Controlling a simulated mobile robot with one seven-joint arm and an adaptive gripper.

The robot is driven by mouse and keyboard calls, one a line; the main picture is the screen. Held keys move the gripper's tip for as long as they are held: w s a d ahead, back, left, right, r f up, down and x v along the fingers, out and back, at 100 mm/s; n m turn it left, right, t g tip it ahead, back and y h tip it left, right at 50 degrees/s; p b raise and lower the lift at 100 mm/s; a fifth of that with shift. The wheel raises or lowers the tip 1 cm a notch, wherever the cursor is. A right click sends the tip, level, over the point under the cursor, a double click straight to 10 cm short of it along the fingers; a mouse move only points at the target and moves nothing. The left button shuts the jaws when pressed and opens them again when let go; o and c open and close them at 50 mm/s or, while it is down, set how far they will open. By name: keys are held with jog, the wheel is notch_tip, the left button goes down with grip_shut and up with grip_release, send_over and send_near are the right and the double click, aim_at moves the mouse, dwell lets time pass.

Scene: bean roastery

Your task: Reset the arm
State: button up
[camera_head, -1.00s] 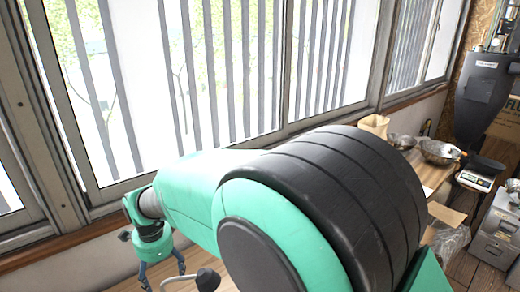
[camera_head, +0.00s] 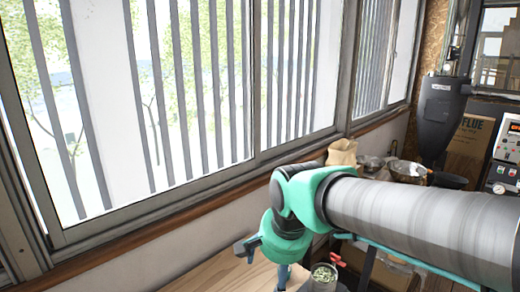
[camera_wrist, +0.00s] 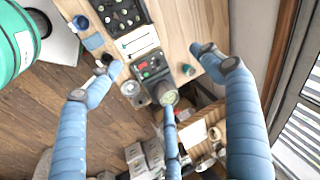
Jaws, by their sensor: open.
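My gripper (camera_head: 282,280) shows at the bottom of the head view, below my green wrist, partly cut off by the picture's edge. In the wrist view my gripper (camera_wrist: 158,62) has its blue padded fingers spread wide with nothing held between them. Below and between the fingers is a wooden counter, at a distance. My arm reaches in from the right side of the head view and hides part of the counter there.
A dark container of greenish beans (camera_head: 322,278) stands close to the gripper. A paper bag (camera_head: 342,152) and bowls stand farther back near a black hopper (camera_head: 440,105). A window (camera_head: 200,90) runs along the left. The wrist view shows a dark device (camera_wrist: 152,66) on the counter.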

jog(key=s+d+r+n+t+h+p, duration=0.1)
jog(key=s+d+n, duration=0.3)
jog(key=s+d, duration=1.2)
jog(key=shift+s+d+r+n+t, duration=0.2)
jog(key=shift+d+n+t, duration=0.2)
jog(key=shift+d, duration=0.6)
